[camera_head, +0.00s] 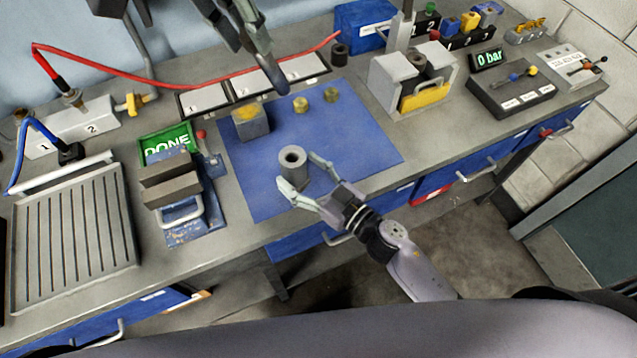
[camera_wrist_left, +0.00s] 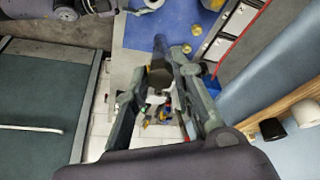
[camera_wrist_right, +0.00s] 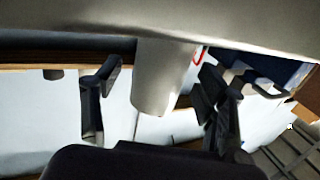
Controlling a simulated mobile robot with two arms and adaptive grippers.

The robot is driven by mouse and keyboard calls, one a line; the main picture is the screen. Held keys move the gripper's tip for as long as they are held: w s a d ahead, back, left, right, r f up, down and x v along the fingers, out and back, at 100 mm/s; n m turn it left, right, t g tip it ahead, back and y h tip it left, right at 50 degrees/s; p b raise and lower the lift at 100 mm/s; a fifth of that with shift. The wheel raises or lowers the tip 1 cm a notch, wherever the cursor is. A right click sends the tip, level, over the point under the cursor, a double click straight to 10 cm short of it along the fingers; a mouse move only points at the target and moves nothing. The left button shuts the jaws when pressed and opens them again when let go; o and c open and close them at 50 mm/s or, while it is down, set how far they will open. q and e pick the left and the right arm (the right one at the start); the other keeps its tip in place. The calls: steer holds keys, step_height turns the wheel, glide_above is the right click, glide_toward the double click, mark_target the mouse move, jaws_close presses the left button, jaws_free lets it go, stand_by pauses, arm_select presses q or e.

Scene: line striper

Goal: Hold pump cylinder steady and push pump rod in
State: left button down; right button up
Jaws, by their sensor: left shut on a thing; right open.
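The grey pump cylinder (camera_head: 293,168) stands upright on the blue mat, its round top hole facing up. My right gripper (camera_head: 308,180) is open, with a finger on either side of the cylinder. In the right wrist view the cylinder (camera_wrist_right: 160,80) is between the spread fingers, with gaps on both sides. My left gripper (camera_head: 256,66) is above the back of the mat, pointing down, away from the cylinder. In the left wrist view it is shut on a dark grey piece (camera_wrist_left: 160,72), apparently the pump rod; its shape is partly hidden by the fingers.
A grey block with a yellow top (camera_head: 250,122) and two brass discs (camera_head: 301,104) (camera_head: 331,94) lie on the blue mat (camera_head: 350,150). A vise (camera_head: 172,185) stands left, a grey holder with a yellow front (camera_head: 410,78) right. A red hose (camera_head: 150,83) runs behind.

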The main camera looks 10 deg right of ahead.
mark_target(282, 76)
steer(key=shift+w+a, duration=0.4)
steer(key=shift+w, duration=0.1)
steer(key=shift+c, duration=0.4)
jaws_close()
stand_by(0.4)
arm_select(q)
steer(key=w+d+f+n+g+y, duration=0.1)
steer(key=f+n, duration=0.1)
steer(key=f, duration=0.1)
steer(key=w+d+f+n+g, duration=0.1)
steer(key=f+n, duration=0.1)
steer(key=f, duration=0.1)
steer(key=w+d+f+n+y, duration=0.1)
steer(key=f, duration=0.2)
steer(key=shift+w+d+f+n+g+y, duration=0.2)
steer(key=shift+w+d+n+g+y, duration=0.1)
steer(key=shift+w+n+g, duration=0.1)
arm_select(e)
steer(key=shift+d, duration=0.1)
arm_select(q)
steer(key=shift+s+a+f, duration=0.1)
steer(key=shift+a+f, duration=0.05)
steer(key=shift+f, duration=2.85)
